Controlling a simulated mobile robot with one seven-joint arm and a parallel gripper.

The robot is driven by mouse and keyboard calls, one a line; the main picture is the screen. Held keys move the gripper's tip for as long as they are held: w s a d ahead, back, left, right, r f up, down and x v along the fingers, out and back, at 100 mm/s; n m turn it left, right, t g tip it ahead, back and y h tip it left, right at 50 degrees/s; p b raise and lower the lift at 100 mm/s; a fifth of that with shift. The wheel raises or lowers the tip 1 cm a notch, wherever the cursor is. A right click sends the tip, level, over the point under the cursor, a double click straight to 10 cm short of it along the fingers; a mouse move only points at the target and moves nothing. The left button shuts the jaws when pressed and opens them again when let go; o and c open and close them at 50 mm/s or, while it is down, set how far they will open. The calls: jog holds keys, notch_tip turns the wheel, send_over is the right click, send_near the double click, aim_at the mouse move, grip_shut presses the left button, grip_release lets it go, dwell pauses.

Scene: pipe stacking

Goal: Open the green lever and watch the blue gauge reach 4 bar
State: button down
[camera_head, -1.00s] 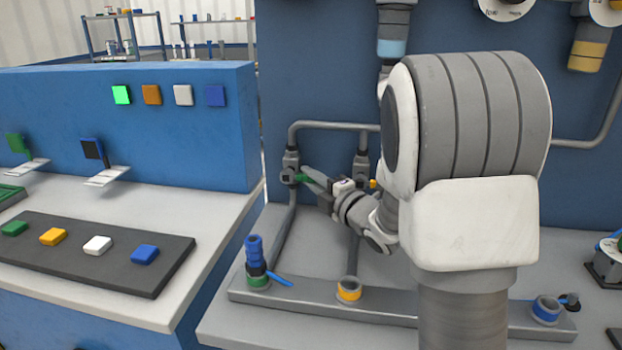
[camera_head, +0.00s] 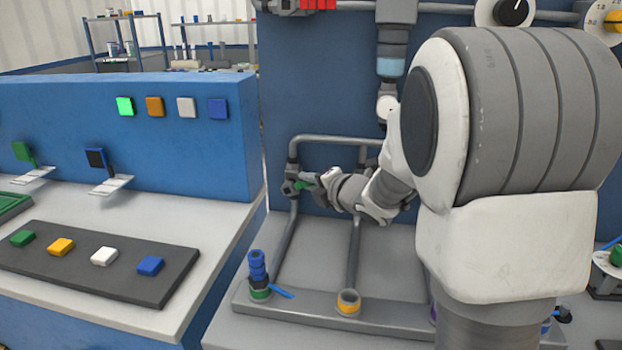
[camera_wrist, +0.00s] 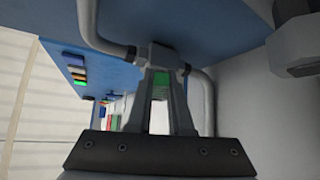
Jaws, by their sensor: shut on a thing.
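The green lever (camera_head: 306,185) sticks out from a grey valve on the left vertical pipe of the blue panel. My gripper (camera_head: 315,184) is at the lever, and my arm reaches to it from the right. In the wrist view the green lever (camera_wrist: 160,90) lies between the two fingers of my gripper (camera_wrist: 161,88), which are shut on it. The valve body (camera_wrist: 162,56) is just beyond the fingertips.
A grey manifold bar (camera_head: 320,304) lies below the pipes, with a blue-capped fitting (camera_head: 257,268) standing at its left end. A second pipe (camera_head: 352,255) stands close right of the lever. The left bench holds a dark tray (camera_head: 105,262) of coloured blocks.

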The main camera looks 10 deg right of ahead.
jog(key=p, duration=0.1)
jog(key=r+n+g+h+p, duration=0.1)
jog(key=a+r+n+g+h+p, duration=0.1)
jog(key=shift+w+r, duration=0.1)
jog(key=shift+w, duration=0.15)
jog(key=h+p, duration=0.1)
jog(key=a+n+g+h+p, duration=0.1)
jog(key=p, duration=0.1)
jog(key=r+n+h+p, duration=0.1)
jog(key=p, duration=0.1)
jog(key=shift+w+a+r+g, duration=0.1)
jog(key=shift+w+a+g, duration=0.2)
jog(key=shift+w+g, duration=0.1)
jog(key=a+n+g+h+p, duration=0.1)
jog(key=h+p, duration=0.1)
jog(key=p, duration=0.2)
jog(key=shift+w+a+r, duration=0.1)
jog(key=shift+w+a, duration=0.05)
jog(key=shift+w, duration=0.05)
jog(key=shift+w+a+n+g+h+p, duration=0.1)
jog(key=shift+a+n+g+h+p, duration=0.25)
jog(key=shift+h+p, duration=0.45)
jog(key=shift+f, duration=0.2)
jog(key=c, duration=0.8)
grip_release()
